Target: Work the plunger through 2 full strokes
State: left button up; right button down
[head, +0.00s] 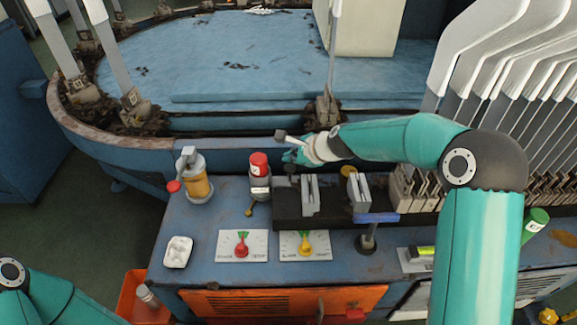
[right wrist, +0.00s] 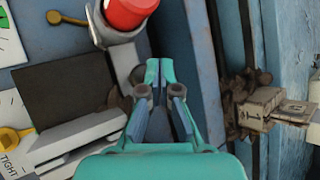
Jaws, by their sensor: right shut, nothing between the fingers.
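A blue T-handle (head: 376,218) on a short metal shaft stands in a round dark base on the blue bench; it looks like the plunger. An oiler with an amber reservoir (head: 197,186) and a red knob (head: 173,186) stands at the bench's left; I cannot tell if that is the plunger instead. My right gripper (head: 289,157) is shut and empty, behind the black block and right of a red-capped cylinder (head: 259,163). In the right wrist view its closed fingertips (right wrist: 157,66) are apart from the red cap (right wrist: 127,11). My left gripper is out of view.
A black block (head: 290,215) with upright metal plates (head: 311,196) lies between my right gripper and the T-handle. Red (head: 242,244) and yellow (head: 305,243) dials are in front. Behind is a blue round table (head: 230,60) with sock boards; more boards (head: 500,50) crowd the right.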

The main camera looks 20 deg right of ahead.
aim_at(290, 166)
dwell(0.7)
jog(key=shift+f+b, duration=0.3)
jog(key=shift+f, duration=0.05)
jog(key=shift+s+f+b, duration=0.15)
jog(key=shift+f+b, duration=1)
jog(key=shift+f, duration=0.3)
dwell(1.0)
jog(key=shift+r, duration=0.15)
jog(key=shift+r+p, duration=1.65)
jog(key=shift+p, duration=0.2)
notch_tip(290, 166, up, 5)
jog(key=p, duration=0.5)
jog(key=shift+r, duration=0.1)
dwell(1.7)
